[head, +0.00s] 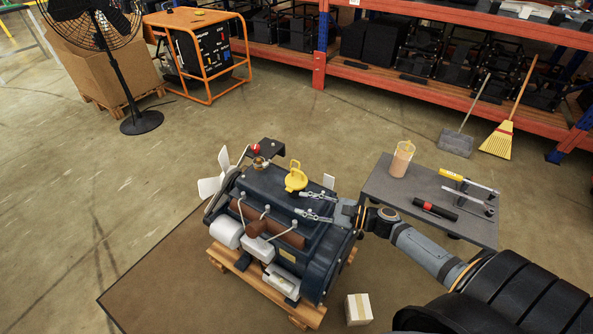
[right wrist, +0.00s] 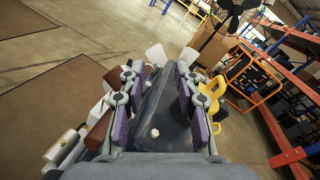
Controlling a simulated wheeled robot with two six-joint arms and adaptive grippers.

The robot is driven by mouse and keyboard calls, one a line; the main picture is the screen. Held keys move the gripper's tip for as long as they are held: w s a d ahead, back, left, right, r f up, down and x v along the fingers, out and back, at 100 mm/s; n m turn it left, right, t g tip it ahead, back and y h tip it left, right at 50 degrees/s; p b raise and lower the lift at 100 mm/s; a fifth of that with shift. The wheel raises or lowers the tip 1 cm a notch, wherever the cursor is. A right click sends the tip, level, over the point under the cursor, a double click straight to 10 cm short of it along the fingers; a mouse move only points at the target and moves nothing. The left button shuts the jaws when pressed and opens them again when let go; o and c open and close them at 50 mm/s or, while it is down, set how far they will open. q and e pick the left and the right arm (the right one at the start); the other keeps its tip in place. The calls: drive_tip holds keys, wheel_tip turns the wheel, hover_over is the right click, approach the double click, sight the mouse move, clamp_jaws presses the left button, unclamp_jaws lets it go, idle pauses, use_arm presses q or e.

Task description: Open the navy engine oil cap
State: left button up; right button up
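The navy engine (head: 268,190) sits on a wooden pallet. A yellow cap (head: 295,178) with a raised tab stands on its top; I take it for the oil cap, and it looks seated. My right gripper (head: 298,203) is over the engine's top, just to the near side of the yellow cap, with its fingers apart and nothing between them. In the right wrist view, the gripper (right wrist: 160,72) has its purple pads spread over the navy top, and the yellow cap (right wrist: 211,92) is outside the right finger, partly hidden by it. My left gripper is not in view.
A brass fitting (head: 260,163) and a white fan (head: 214,176) are at the engine's left end. A grey bench (head: 378,187) with a jug (head: 402,158) and tools stands to the right. A small box (head: 358,309) lies on the floor.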

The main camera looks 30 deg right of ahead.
sight(296, 170)
drive_tip(key=w+d+m+t+h, duration=0.1)
drive_tip(key=d+m, duration=0.1)
drive_tip(key=w+d+m+t+h, duration=0.1)
drive_tip(key=d+m, duration=0.1)
drive_tip(key=d, duration=0.1)
drive_tip(key=w+d+r+m+t+h, duration=0.1)
drive_tip(key=d+m, duration=0.1)
drive_tip(key=d, duration=0.1)
drive_tip(key=shift+w+d, duration=0.25)
drive_tip(key=shift+w, duration=0.15)
drive_tip(key=shift+a+f, duration=0.1)
drive_tip(key=w+b, duration=0.1)
drive_tip(key=b, duration=0.1)
drive_tip(key=w+a+b, duration=0.1)
drive_tip(key=b, duration=0.2)
drive_tip(key=shift+a+f, duration=0.1)
drive_tip(key=shift+f, duration=0.25)
drive_tip(key=x, duration=0.4)
drive_tip(key=r+x, duration=0.1)
drive_tip(key=x, duration=0.2)
drive_tip(key=shift+w, duration=0.1)
drive_tip(key=shift+w+a, duration=0.3)
drive_tip(key=shift+w, duration=0.05)
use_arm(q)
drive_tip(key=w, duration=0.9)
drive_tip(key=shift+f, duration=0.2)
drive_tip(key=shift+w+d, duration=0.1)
use_arm(e)
drive_tip(key=shift+c, duration=0.2)
clamp_jaws()
